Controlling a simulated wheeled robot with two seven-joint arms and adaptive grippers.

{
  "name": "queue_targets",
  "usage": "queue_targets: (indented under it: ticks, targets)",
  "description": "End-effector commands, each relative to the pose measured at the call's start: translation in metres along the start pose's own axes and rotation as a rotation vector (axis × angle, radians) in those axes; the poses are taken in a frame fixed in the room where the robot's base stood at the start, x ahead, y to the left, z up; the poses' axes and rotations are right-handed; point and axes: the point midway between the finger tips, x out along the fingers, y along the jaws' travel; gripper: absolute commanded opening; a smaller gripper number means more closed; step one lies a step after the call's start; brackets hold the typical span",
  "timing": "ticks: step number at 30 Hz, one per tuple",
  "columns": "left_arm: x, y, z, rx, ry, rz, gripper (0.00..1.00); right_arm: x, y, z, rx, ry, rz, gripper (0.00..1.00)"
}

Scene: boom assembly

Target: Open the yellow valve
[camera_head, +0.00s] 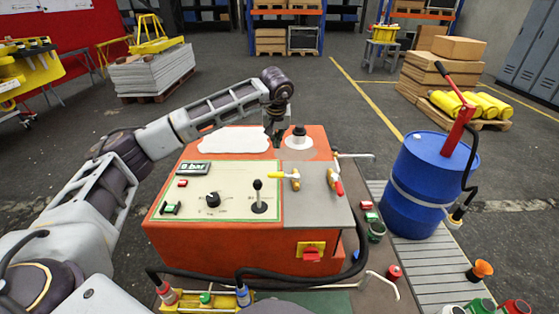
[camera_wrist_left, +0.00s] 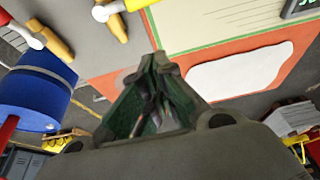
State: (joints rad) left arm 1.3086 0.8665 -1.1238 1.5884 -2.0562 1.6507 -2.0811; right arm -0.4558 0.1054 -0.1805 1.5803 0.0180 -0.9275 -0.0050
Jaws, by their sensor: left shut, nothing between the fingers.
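The yellow valve (camera_head: 279,175) is on the grey plate at the right of the orange box's top, its yellow lever pointing left in the head view. In the left wrist view the yellow valve (camera_wrist_left: 134,5) shows at the top edge, partly cut off. My left gripper (camera_head: 275,142) is above the back part of the box, pointing down, behind the valve and apart from it. In the left wrist view its fingers (camera_wrist_left: 158,58) are together with nothing between them. My right gripper is not in view.
A red-handled valve (camera_head: 336,182) is right of the yellow one. The orange box (camera_head: 220,245) carries a control panel with a black joystick (camera_head: 258,197). A blue barrel (camera_head: 424,180) stands at the right.

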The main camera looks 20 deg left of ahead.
Motion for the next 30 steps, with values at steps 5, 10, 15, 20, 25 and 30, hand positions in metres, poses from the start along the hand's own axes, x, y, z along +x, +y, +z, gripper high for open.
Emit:
queue_targets:
  ticks: [5, 10, 15, 20, 25, 30]
  targets:
    - [0.0, -0.001, 0.0, 0.0, 0.001, -0.002, 0.0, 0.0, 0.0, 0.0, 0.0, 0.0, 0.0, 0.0]
    - [0.0, 0.0, 0.0, -0.001, 0.0, -0.001, 0.0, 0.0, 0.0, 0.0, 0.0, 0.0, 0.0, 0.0]
    - [0.005, 0.0, 0.0, -0.001, 0.0, -0.001, 0.0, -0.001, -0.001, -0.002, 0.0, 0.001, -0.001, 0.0]
    - [0.017, 0.0, 0.0, -0.002, 0.0, 0.0, 0.0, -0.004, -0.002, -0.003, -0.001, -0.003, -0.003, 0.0]
    - [0.038, 0.0, 0.0, -0.002, -0.001, 0.0, 0.0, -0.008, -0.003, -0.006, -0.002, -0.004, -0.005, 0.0]
    - [0.06, 0.0, 0.0, -0.001, -0.001, -0.001, 0.0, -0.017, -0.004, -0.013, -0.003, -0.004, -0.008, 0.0]
